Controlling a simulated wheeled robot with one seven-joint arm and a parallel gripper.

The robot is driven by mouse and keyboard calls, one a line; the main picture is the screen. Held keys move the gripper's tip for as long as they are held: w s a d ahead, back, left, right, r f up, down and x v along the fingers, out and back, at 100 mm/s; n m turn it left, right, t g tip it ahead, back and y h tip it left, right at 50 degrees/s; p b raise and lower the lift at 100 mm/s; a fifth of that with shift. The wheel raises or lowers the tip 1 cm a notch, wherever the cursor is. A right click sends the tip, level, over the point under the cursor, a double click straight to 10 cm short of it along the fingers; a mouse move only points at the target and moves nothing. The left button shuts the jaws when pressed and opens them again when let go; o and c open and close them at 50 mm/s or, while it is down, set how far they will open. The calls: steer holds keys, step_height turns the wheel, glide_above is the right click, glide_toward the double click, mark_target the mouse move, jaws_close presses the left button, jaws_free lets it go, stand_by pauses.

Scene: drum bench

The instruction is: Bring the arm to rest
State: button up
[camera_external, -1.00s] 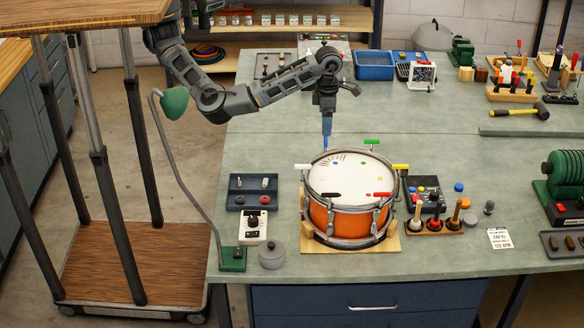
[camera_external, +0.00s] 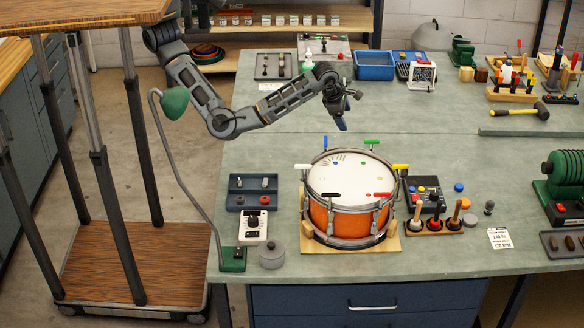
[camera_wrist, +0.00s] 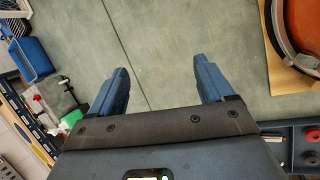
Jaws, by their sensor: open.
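My gripper (camera_external: 342,123) hangs over the bench behind the drum in the external view, tilted and clear of the drum. In the wrist view my gripper (camera_wrist: 163,88) shows two blue fingers spread apart with only bare bench top between them. It is open and empty. The orange drum (camera_external: 338,222) with a white head stands on a wooden board (camera_external: 312,245). Coloured keys, among them a green one (camera_external: 372,141) and a yellow one (camera_external: 400,167), sit around its rim. Part of the drum (camera_wrist: 302,30) shows at the upper right of the wrist view.
A green lamp (camera_external: 174,102) on a curved stem stands left of the drum, near my arm. A blue bin (camera_external: 374,66) stands at the back. A dark tray (camera_external: 251,203) and several mallets in a holder (camera_external: 434,228) flank the drum. The bench behind the drum is largely clear.

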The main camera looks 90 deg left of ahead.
steer(key=a+f+m+t+y, duration=0.2)
steer(key=a+m, duration=0.1)
steer(key=a, duration=0.5)
steer(key=a+f+m+t+y, duration=0.1)
steer(key=a+f+m+t, duration=0.1)
steer(key=a, duration=0.6)
steer(key=s+a+f+m+t, duration=0.2)
steer(key=s+a+m+t, duration=0.3)
steer(key=s+a+m, duration=0.25)
steer(key=s+d+f+m+h, duration=0.1)
steer(key=s+f+m+h, duration=0.1)
steer(key=s+m, duration=0.3)
steer(key=s+d+f+m+t+h, duration=0.1)
steer(key=s+m, duration=0.5)
steer(key=s, duration=0.7)
steer(key=s+d+f+m+t+h, duration=0.1)
steer(key=s+f+m, duration=0.3)
steer(key=s, duration=0.5)
steer(key=shift+s+d+m+h, duration=0.35)
steer(key=shift+d+m+h, duration=0.25)
steer(key=shift+m+h, duration=0.25)
steer(key=s+d+r+m, duration=0.1)
steer(key=s+d+m, duration=0.1)
steer(key=s, duration=0.6)
steer(key=s+d+r+m, duration=0.1)
steer(key=s+d+r, duration=0.1)
steer(key=s, duration=0.5)
steer(key=shift+s+d+r+m, duration=0.2)
steer(key=shift+s+d+m, duration=0.15)
steer(key=shift+d+m, duration=0.1)
